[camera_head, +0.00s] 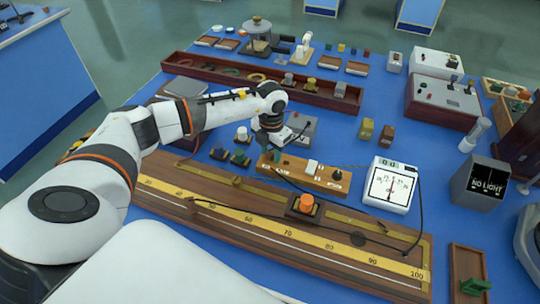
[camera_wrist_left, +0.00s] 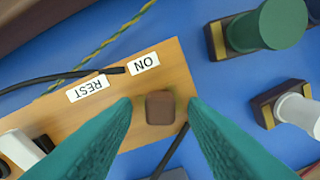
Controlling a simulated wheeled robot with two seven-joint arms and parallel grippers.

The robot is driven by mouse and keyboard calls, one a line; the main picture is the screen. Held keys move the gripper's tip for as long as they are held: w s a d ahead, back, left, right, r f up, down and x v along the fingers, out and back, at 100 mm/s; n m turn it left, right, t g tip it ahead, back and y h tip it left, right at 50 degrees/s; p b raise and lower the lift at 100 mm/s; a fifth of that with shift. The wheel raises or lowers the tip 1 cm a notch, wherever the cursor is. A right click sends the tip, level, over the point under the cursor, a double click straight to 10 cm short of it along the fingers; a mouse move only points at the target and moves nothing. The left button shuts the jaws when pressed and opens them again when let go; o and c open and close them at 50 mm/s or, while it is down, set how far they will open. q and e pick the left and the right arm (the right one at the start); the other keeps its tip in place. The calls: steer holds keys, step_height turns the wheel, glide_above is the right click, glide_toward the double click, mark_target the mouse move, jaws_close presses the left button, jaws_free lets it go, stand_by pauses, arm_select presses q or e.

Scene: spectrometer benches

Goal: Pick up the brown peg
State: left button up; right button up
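The brown peg (camera_wrist_left: 160,107) is a small squarish block with rounded corners. It stands at the end of the wooden board (camera_wrist_left: 150,75), near the labels ON and REST. My left gripper (camera_wrist_left: 160,102) is open, with its two teal fingertips on either side of the peg and a gap showing on both sides. In the head view my left gripper (camera_head: 277,152) is over the left end of the wooden board (camera_head: 322,183). I cannot make out the peg there. My right gripper is not in view.
A white switch (camera_head: 312,166) and a black knob (camera_head: 337,175) are on the board. A long scale (camera_head: 270,222) with an orange-topped slider (camera_head: 306,203) lies in front. A white meter (camera_head: 390,186) stands to the right. A green-topped plug (camera_wrist_left: 270,25) and a white-topped one (camera_wrist_left: 297,108) are nearby.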

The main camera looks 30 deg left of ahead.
arm_select(q)
jaws_close()
steer(key=shift+r, duration=0.1)
